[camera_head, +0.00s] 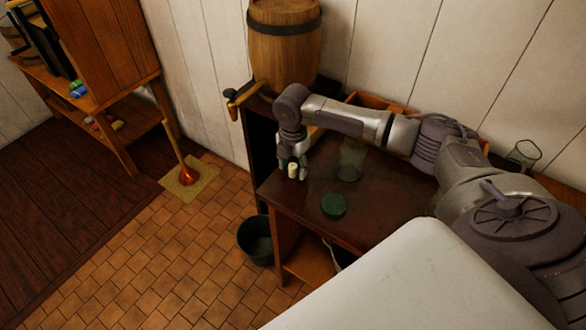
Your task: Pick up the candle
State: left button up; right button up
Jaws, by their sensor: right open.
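A small cream-coloured cylinder, which looks like the candle (292,170), stands upright near the left edge of the dark wooden counter (385,205). My right gripper (293,163) points down right at the candle, with its fingers open around or just behind it. I cannot tell whether a finger touches it. The gripper partly hides the candle's surroundings. My left gripper is not in view.
A glass jar (351,162) and a round green object (333,205) stand on the counter right of the candle. A barrel (284,45) stands behind. Another glass (523,154) is at the far right. A dark bucket (256,240) sits on the tiled floor.

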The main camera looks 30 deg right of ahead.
jog(key=shift+c, duration=0.4)
jog(key=c, duration=0.9)
jog(key=shift+o, duration=0.2)
jog(key=shift+r, duration=0.15)
